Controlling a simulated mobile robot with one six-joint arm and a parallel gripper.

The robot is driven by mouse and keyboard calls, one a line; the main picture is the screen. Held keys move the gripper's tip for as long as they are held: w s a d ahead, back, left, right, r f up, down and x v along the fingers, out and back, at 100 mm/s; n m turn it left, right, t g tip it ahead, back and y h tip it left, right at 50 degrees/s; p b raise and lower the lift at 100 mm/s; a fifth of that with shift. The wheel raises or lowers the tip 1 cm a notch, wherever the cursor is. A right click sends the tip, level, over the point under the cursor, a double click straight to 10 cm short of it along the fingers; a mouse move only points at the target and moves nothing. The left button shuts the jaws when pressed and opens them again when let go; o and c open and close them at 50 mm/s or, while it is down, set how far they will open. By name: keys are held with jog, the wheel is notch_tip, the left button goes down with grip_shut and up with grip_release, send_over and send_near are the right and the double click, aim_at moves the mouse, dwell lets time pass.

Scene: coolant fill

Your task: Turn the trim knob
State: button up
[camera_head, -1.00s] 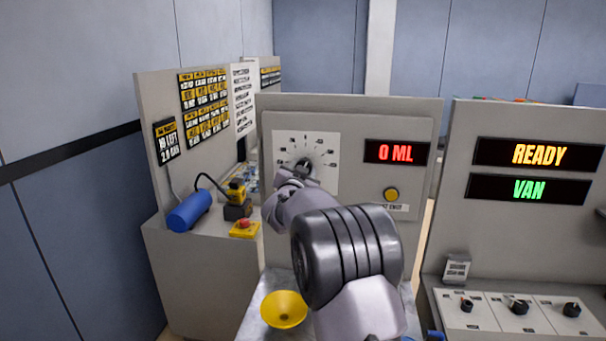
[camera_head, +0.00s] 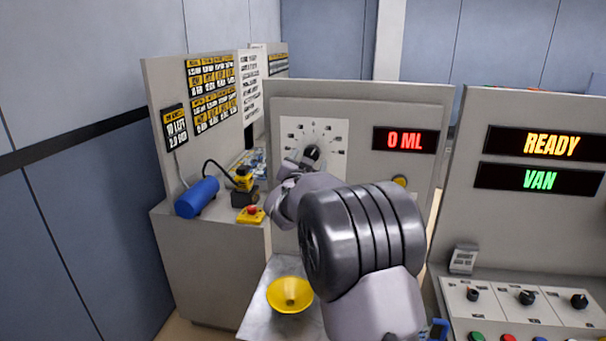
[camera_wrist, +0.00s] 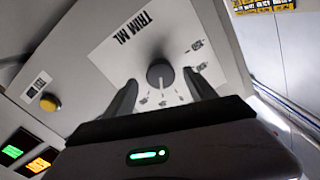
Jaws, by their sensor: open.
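The trim knob (camera_head: 312,153) is a dark round knob on a white dial plate (camera_head: 335,170) on the upright grey panel. In the wrist view the knob (camera_wrist: 160,73) sits on the plate marked "TRIM ML", which appears upside down. My gripper (camera_wrist: 161,92) is open, with one dark finger on each side of and below the knob in that picture. Whether the fingers touch it I cannot tell. In the head view my gripper (camera_head: 298,168) is at the dial, its fingertips mostly hidden by my own wrist.
A red "0 ML" display (camera_head: 405,140) and a yellow button (camera_head: 400,181) are right of the dial. A yellow funnel (camera_head: 289,294) stands on the shelf below. A blue cylinder (camera_head: 197,198) and a red-topped yellow box (camera_head: 251,214) are left. A console (camera_head: 500,300) with several knobs stands right.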

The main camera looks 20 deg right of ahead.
jog(key=v, duration=1.4)
jog(key=shift+a, duration=0.1)
jog(key=s+a+f+n+g+y+b, duration=0.1)
jog(key=s+a+f+n+y+b, duration=0.15)
jog(key=s+a+y, duration=0.4)
jog(key=s+a+f+n+g+y+b, duration=0.1)
jog(key=s+a+f+n+g+y, duration=0.2)
jog(key=s+a, duration=0.5)
jog(key=s+f+g+y, duration=0.1)
jog(key=s+f, duration=0.3)
jog(key=s, duration=0.6)
jog(key=s+a+f+n+g+y, duration=0.1)
jog(key=s+f+g, duration=0.3)
jog(key=s, duration=0.7)
jog(key=shift+s+f+b, duration=0.25)
jog(key=shift+f+b, duration=0.15)
jog(key=shift+f, duration=0.25)
jog(key=shift+a+y, duration=0.1)
jog(key=shift+y, duration=0.15)
